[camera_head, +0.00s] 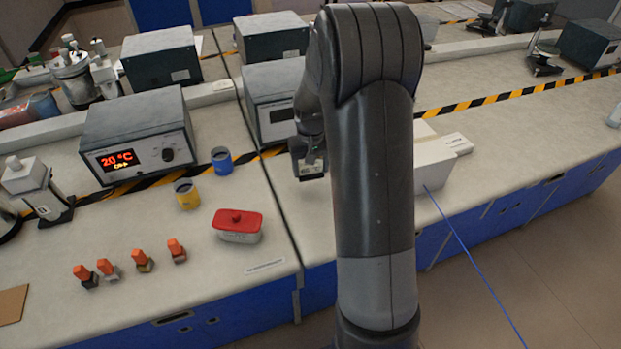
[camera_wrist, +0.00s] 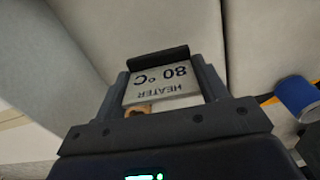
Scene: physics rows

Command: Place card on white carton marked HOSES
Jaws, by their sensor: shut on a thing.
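A pale card (camera_wrist: 165,85) reading "HEATER 80 °C", upside down in the wrist view, sits between the fingers of my gripper (camera_wrist: 163,92). The gripper is shut on it. In the head view my gripper (camera_head: 309,160) hangs above the bench, left of my large arm link; the card cannot be made out clearly there. A white carton (camera_head: 434,166) stands on the bench to the right of my arm, which hides its left part. No HOSES marking can be read on it. My gripper is to the left of the carton, apart from it.
A blue cup (camera_head: 221,160), a yellow cup (camera_head: 187,194) and a red-lidded tub (camera_head: 238,226) stand left of my gripper. A heater-like box (camera_head: 138,140) reads 20 °C. Several orange-topped bottles stand at front left. A blue line (camera_head: 470,255) runs down from the carton.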

